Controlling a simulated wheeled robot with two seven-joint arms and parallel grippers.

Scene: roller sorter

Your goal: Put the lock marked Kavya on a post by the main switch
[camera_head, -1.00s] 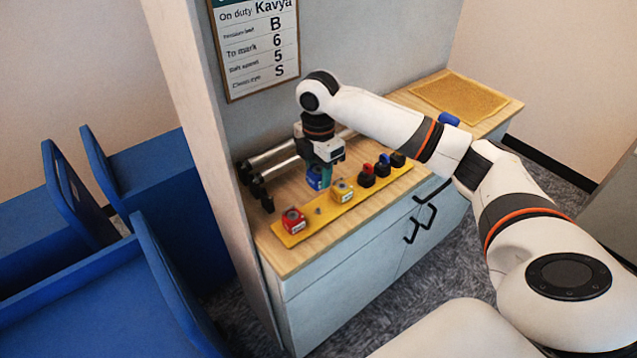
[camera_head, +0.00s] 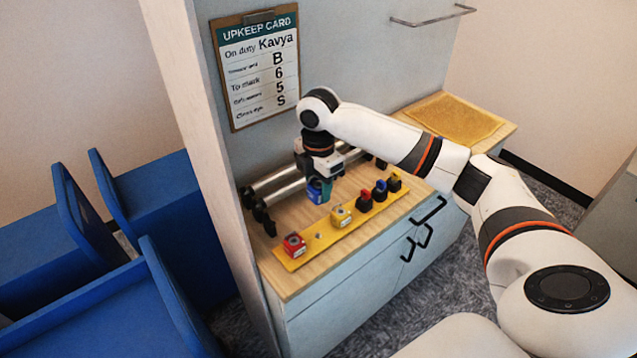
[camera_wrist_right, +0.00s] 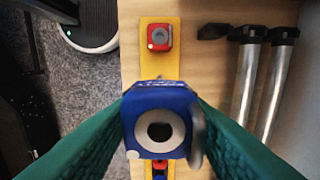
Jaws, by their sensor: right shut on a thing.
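My right gripper (camera_head: 321,180) is shut on a blue lock (camera_head: 318,191) and holds it over the counter, behind the yellow strip (camera_head: 325,236). In the right wrist view the blue lock (camera_wrist_right: 158,130) sits between the teal fingers, its round hole facing the camera; small lettering on its edge is unreadable. The upkeep card (camera_head: 258,65) reads "On duty Kavya". I cannot make out the main switch. My left gripper is out of view.
Black pieces with red (camera_head: 365,199), blue (camera_head: 380,189) and yellow tops (camera_head: 394,182) stand at the strip's right end. Metal rollers (camera_head: 285,184) lie behind the gripper. A yellow mat (camera_head: 455,120) covers the counter's far end. Blue bins (camera_head: 90,270) stand left of the side panel.

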